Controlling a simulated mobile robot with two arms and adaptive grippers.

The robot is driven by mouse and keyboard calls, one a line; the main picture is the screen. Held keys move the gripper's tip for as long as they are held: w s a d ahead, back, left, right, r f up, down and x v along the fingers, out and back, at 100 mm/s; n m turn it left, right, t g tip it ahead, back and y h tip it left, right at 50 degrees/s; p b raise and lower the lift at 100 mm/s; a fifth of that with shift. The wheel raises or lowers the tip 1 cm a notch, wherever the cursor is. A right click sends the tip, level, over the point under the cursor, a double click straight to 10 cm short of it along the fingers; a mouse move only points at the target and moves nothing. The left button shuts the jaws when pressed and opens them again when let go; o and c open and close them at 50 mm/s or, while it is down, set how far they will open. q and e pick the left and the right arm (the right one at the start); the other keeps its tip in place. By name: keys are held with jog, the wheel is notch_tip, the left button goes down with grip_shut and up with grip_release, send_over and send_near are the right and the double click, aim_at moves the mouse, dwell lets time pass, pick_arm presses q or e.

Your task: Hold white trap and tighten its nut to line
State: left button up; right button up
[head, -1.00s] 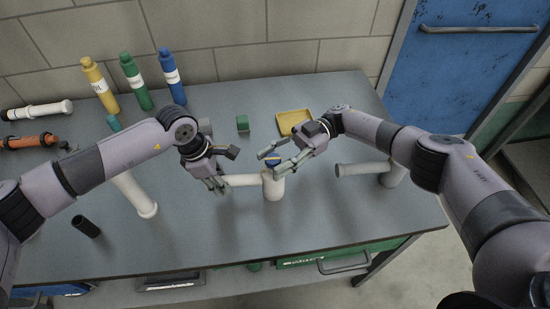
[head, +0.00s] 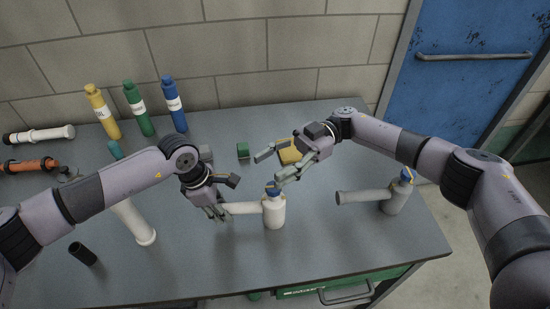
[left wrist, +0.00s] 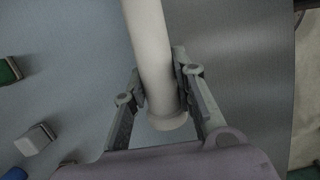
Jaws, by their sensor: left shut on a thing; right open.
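The white trap (head: 274,213) stands upright near the middle of the bench, its side pipe reaching left.
A second, greyer trap (head: 396,197) with a blue nut stands at the right. A yellow tray (head: 289,156), a green block (head: 243,150) and several bottles (head: 136,110) are behind. A loose white pipe (head: 138,224) and a black tube (head: 82,253) lie at left. The front middle is clear.

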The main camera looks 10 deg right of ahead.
dwell(0.3)
pick_arm(q)
jog(key=o, duration=1.1)
jog(key=shift+o, duration=0.2)
jog(key=v, duration=1.2)
jog(key=shift+s+f, duration=0.1)
